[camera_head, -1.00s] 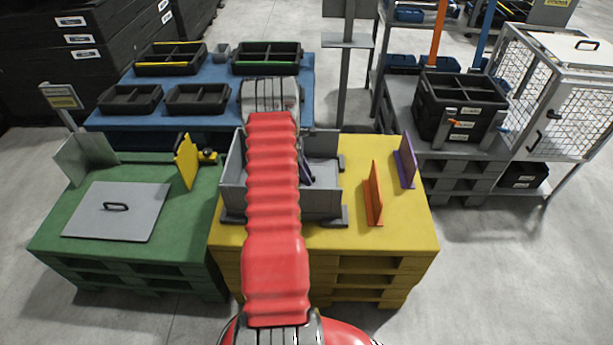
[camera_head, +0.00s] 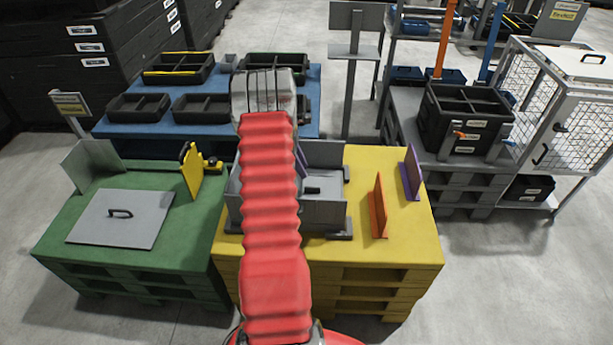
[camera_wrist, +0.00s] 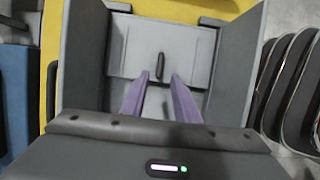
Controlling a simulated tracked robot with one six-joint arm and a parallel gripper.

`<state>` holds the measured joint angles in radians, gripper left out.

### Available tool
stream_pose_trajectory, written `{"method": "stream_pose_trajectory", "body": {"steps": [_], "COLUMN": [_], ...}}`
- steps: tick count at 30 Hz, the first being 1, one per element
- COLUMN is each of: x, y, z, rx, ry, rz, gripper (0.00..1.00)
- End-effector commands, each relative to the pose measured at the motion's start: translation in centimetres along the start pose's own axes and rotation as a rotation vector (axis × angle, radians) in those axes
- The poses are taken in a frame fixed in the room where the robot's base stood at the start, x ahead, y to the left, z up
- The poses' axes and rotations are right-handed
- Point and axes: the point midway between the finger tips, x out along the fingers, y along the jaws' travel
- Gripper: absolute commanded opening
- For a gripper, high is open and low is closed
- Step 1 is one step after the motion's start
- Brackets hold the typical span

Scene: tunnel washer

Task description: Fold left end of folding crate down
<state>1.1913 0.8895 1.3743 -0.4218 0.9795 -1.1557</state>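The grey folding crate (camera_head: 325,215) stands on the yellow pallet. Its front and back walls are upright. In the wrist view, the long walls (camera_wrist: 232,60) rise at both sides. A flat panel with a black handle (camera_wrist: 160,66) lies low at the far, right end. The left end (camera_head: 234,192) is mostly hidden behind my arm; I cannot tell its exact angle. My gripper (camera_wrist: 152,78) has two purple fingers, apart with a gap and nothing held between them. They point into the crate towards the handled panel. In the head view my arm hides most of the gripper.
Orange (camera_head: 378,207) and purple (camera_head: 411,173) upright plates stand right of the crate. On the green pallet are a yellow plate (camera_head: 191,172) and a grey lid (camera_head: 120,218). A blue table (camera_head: 215,140) with black trays stands behind. A black crate (camera_head: 465,120) stands on the right.

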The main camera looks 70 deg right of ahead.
Motion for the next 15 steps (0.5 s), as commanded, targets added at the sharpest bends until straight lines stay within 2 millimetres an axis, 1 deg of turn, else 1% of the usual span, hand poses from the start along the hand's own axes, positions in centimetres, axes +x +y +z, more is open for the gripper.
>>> {"method": "stream_pose_trajectory", "body": {"steps": [1, 3, 6, 10, 15], "x": [-1.0, -2.0, -3.0, -3.5, -3.6], "y": [0.0, 0.1, 0.0, 0.0, 0.0], "z": [0.0, 0.0, 0.0, 0.0, 0.0], "rx": [-0.001, -0.001, -0.002, -0.002, -0.001], "ry": [0.0, 0.0, 0.0, 0.0, 0.0], "rz": [0.002, 0.003, 0.001, 0.0, 0.0], "gripper": [0.28, 0.28, 0.28, 0.28, 0.28]}}
